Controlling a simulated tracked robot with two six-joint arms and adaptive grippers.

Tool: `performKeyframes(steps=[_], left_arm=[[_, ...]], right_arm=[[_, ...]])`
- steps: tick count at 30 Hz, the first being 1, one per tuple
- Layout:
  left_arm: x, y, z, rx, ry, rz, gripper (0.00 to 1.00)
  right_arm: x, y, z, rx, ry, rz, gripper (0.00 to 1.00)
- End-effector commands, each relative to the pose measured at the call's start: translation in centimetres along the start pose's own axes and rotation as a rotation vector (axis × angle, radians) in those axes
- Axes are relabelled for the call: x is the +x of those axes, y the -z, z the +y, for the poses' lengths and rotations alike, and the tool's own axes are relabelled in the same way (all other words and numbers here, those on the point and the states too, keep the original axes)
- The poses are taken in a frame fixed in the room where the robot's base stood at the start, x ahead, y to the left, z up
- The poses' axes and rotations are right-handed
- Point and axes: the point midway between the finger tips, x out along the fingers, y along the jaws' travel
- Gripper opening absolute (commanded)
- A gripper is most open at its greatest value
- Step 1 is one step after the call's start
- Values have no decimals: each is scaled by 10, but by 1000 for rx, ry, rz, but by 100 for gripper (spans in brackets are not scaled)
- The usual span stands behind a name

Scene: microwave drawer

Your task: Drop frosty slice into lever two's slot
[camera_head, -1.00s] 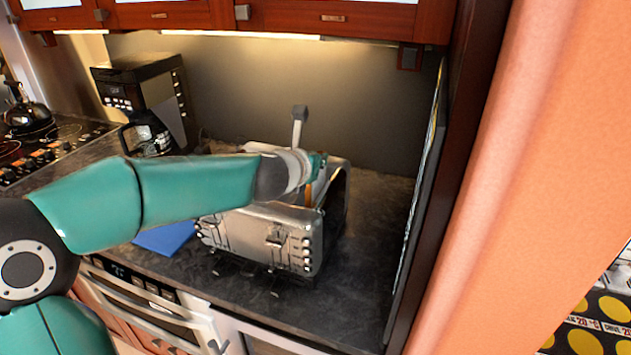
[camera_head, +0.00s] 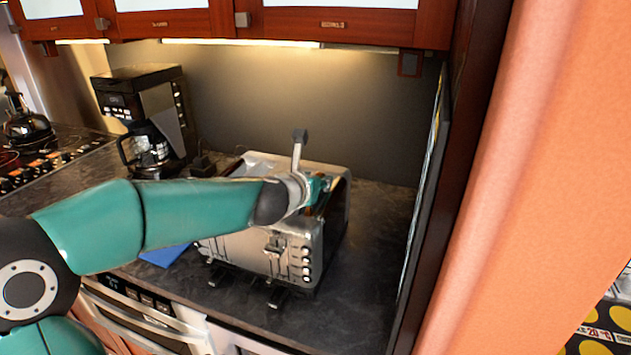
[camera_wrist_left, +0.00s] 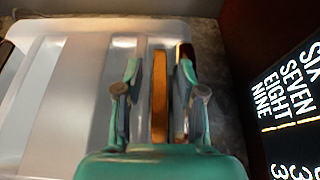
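The silver toaster (camera_head: 262,249) stands on the dark counter, its front levers and round buttons facing me. One lever (camera_head: 274,244) shows near the right of its front. My left gripper (camera_head: 318,190) is low over the right end of the toaster's top. In the left wrist view, the orange-brown slice (camera_wrist_left: 159,95) stands upright on edge between the fingers of my left gripper (camera_wrist_left: 159,92). A gap shows on each side of the slice. The slice's lower part is hidden, and its frosty face is not seen. My right gripper is not in view.
A coffee maker (camera_head: 150,120) stands at the back left, and a kettle (camera_head: 27,120) is on the stove. A blue object (camera_head: 165,255) lies left of the toaster. A dark lettered board (camera_wrist_left: 290,105) is close on the right in the left wrist view. Cabinets hang above.

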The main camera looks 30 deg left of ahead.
Motion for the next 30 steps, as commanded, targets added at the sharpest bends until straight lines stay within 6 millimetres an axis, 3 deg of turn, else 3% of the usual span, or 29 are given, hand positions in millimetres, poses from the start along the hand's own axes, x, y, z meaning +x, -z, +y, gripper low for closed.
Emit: performKeyframes(steps=[5,21,30], left_arm=[[-13,-2,0,-1,0,-3,39],[-109,-3,-1,0,2,-2,39],[-120,0,-1,1,1,0,39]], right_arm=[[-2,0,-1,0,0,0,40],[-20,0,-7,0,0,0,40],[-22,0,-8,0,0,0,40]])
